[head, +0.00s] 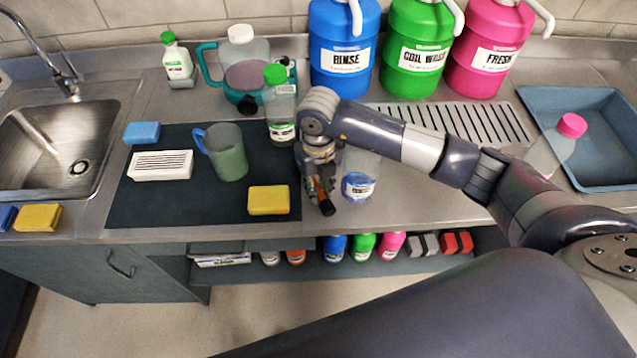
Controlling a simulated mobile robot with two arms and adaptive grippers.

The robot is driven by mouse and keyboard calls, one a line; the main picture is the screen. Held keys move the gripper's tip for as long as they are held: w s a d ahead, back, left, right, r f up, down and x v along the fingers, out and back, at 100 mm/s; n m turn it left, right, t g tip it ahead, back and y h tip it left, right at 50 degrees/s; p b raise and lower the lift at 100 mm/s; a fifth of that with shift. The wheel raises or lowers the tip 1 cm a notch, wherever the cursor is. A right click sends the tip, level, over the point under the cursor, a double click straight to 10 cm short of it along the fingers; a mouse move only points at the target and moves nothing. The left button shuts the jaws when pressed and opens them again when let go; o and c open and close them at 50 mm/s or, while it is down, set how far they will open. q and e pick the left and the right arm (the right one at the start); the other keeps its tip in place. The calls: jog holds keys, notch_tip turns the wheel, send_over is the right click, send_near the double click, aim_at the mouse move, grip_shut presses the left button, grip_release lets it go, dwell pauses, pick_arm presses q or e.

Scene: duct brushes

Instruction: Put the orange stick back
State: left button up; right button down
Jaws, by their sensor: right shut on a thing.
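My right gripper (325,203) points down over the counter, just left of a clear container with a blue label (358,187). It is shut on the orange stick (320,188), of which only a narrow orange strip shows between the dark fingers. The rest of the stick is hidden by the gripper. The clear container is partly covered by my arm, and I cannot tell whether the gripper touches it. My left gripper is not in view.
A dark mat (150,205) holds a green-filled jug (225,152), a yellow sponge (268,200) and a white block (160,165). A green-capped bottle (282,112) stands close behind the gripper. Large jugs, including a blue one (343,75), line the wall. A blue tray (590,100) sits right.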

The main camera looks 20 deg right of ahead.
aim_at(319, 191)
jog(key=c, duration=1.4)
grip_release()
jog(key=shift+c, duration=0.2)
jog(key=shift+r, duration=0.1)
notch_tip(319, 191, up, 12)
jog(key=b, duration=0.2)
